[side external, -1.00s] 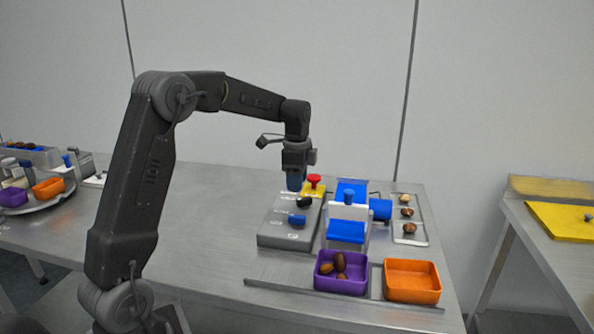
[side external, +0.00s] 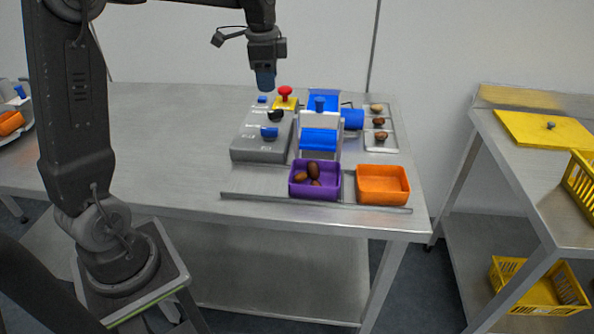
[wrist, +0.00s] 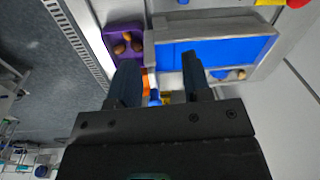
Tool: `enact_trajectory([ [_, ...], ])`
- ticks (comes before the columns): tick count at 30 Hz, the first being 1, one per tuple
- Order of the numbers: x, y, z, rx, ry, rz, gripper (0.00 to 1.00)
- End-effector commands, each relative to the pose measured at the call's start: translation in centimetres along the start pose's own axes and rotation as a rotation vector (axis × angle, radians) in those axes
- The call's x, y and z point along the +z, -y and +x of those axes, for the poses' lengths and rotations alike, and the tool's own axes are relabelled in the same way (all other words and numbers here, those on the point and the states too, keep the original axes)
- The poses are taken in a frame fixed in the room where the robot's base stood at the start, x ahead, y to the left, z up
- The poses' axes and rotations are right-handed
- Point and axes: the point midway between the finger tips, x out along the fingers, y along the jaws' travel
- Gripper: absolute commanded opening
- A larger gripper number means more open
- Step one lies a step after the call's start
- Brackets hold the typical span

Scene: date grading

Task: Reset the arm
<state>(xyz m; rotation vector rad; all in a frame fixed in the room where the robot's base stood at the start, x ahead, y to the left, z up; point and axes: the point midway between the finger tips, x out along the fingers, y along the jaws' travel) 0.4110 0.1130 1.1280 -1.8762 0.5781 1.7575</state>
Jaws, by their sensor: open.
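My gripper (side external: 265,82) hangs pointing down, just above the back left of the grey control box (side external: 262,152). Its blue fingers look apart from the box and hold nothing. In the wrist view my gripper (wrist: 160,60) shows two dark blue fingers spread with a gap between them. The control box carries a red button (side external: 285,91) on a yellow base, a black knob (side external: 275,115) and blue knobs (side external: 269,132).
A white and blue device (side external: 320,140) stands right of the box. In front are a purple bin (side external: 315,193) holding brown dates and an empty orange bin (side external: 383,185). A metal tray (side external: 396,140) holds three dates.

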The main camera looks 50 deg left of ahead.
Motion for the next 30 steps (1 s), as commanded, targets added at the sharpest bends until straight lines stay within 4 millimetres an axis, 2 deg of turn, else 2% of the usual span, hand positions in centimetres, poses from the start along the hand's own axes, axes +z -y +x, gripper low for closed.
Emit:
enact_trajectory([
  [1, -0.2, -2.4, -1.4, -0.029, -0.022, -0.037, 0.45],
  [6, 0.4, -9.9, -3.6, -0.098, -0.108, -0.213, 0.45],
  [11, 2.1, -16.5, -4.1, -0.133, -0.213, -0.379, 0.45],
  [15, 4.0, -21.2, -3.4, -0.136, -0.307, -0.51, 0.45],
  [18, 5.1, -23.4, -2.6, -0.127, -0.359, -0.584, 0.45],
  [21, 5.8, -24.8, -1.9, -0.117, -0.393, -0.634, 0.45],
  [30, 6.3, -25.5, -1.5, -0.109, -0.411, -0.667, 0.45],
])
